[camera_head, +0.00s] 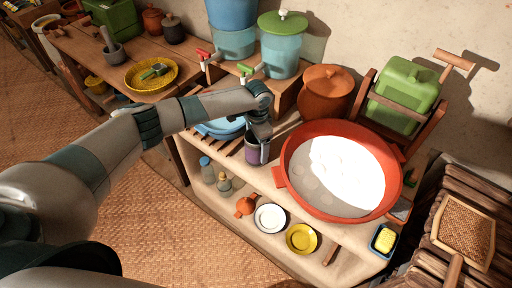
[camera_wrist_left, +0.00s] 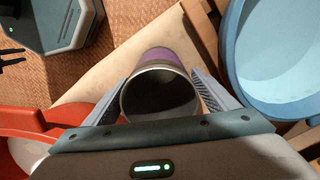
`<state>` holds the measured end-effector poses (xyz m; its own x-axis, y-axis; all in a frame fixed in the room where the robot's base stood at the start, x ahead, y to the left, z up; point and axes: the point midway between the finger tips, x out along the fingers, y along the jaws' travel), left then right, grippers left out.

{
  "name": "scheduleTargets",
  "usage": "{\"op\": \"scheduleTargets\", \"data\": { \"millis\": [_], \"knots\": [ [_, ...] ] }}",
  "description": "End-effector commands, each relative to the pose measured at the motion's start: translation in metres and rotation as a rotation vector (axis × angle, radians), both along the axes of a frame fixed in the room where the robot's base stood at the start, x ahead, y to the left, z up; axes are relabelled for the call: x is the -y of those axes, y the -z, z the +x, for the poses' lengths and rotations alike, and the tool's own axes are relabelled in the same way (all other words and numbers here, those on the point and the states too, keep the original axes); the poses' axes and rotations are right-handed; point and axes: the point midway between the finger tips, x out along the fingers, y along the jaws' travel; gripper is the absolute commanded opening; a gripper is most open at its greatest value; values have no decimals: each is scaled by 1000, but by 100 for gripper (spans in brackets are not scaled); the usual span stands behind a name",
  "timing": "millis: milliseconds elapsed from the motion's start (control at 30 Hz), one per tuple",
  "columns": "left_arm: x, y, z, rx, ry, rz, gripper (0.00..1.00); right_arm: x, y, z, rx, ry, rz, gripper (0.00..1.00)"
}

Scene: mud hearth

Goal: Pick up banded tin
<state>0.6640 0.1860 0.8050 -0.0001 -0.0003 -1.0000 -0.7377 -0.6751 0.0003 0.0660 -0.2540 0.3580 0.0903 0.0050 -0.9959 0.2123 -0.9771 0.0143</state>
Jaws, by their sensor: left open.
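The banded tin (camera_head: 257,152) is a purple, open-topped cylinder with a grey rim, standing at the front of the counter. In the head view my left gripper (camera_head: 262,143) reaches down over it and hides part of it. In the left wrist view the tin (camera_wrist_left: 161,88) shows its dark, empty-looking inside and purple side. My left gripper (camera_wrist_left: 160,78) is open, with one finger on each side of the tin. I cannot tell whether either finger touches it.
A wide red basin (camera_head: 283,160) with white contents stands close to the right of the tin. A blue basin (camera_head: 212,128) sits on the slatted rack to its left. A lidded clay pot (camera_head: 326,95) is behind. Small bottles (camera_head: 224,184) and plates (camera_head: 301,239) are lower in front.

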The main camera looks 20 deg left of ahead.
Motion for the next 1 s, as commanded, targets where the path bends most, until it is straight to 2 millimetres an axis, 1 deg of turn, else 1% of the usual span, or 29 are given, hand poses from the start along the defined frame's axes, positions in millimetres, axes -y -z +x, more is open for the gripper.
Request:
{"op": "scheduleTargets", "data": {
  "millis": [100,200,633,667,700,767,800,833,1000],
  "knots": [
    [0,11,0,-1,-1,1,80,0,-4,0,0,0,0,31],
    [-1,15,0,-1,-1,1,80,0,-4,0,0,0,0,31],
    [-1,15,0,-1,0,1,80,0,-4,1,1,0,-1,31],
    [-1,15,0,-1,0,1,75,1,-4,1,1,0,-1,31],
    [-1,15,0,-1,0,1,66,1,-3,1,1,0,-1,31],
    [-1,15,0,-1,0,1,51,1,-4,1,1,0,-2,31],
    [-1,15,0,0,0,0,42,2,-4,1,1,-1,-2,31],
    [-1,15,0,0,0,0,35,2,-4,1,1,-1,-2,31],
    [-1,15,0,0,-1,0,35,3,-4,1,2,-1,-3,31]
  ]
}}
